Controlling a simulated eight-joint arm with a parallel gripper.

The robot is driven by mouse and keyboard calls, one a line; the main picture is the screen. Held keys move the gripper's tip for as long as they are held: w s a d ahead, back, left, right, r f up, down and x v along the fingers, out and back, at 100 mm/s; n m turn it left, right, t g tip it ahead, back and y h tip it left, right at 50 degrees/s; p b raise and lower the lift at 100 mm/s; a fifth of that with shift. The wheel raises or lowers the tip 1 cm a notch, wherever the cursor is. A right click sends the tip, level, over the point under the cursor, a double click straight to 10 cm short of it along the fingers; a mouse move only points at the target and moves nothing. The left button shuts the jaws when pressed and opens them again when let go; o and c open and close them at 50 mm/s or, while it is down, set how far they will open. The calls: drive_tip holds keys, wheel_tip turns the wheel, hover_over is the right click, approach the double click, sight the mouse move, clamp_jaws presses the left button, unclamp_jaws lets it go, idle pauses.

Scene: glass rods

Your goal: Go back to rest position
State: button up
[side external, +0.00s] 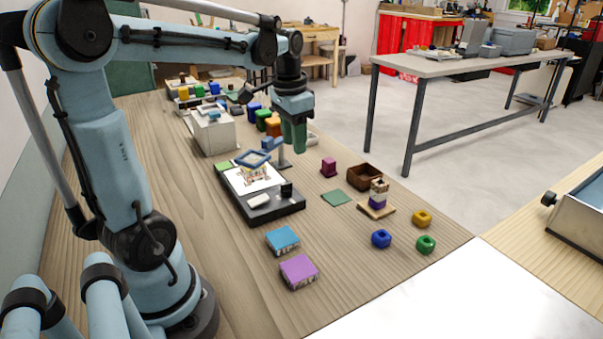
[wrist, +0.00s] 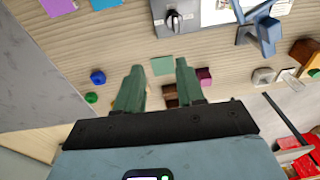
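My gripper (side external: 294,148) hangs above the wooden table, pointing down, in the side external view. It appears just behind the blue stand (side external: 256,158) and the black-based device (side external: 285,205). In the wrist view my gripper (wrist: 159,72) has its two green fingers apart with nothing between them. The green square (wrist: 163,65) shows beyond the gap between the fingertips, on the table. The fingers partly cover the brown box (wrist: 170,92) in the wrist view. No glass rod can be made out in my gripper.
A magenta block (side external: 328,167), a brown open box (side external: 364,176) and a stacked tower (side external: 379,194) stand to the right. Blue and purple blocks sit in front. Several coloured blocks stand behind.

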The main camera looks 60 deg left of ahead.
drive_tip(key=s+d+f+t, duration=0.2)
drive_tip(key=d+t, duration=0.1)
drive_tip(key=d, duration=0.5)
drive_tip(key=s+d+f+t, duration=0.1)
drive_tip(key=d+t, duration=0.2)
drive_tip(key=d, duration=0.5)
drive_tip(key=shift+s+f+h, duration=0.3)
drive_tip(key=shift+s+f, duration=0.05)
drive_tip(key=shift+s, duration=0.05)
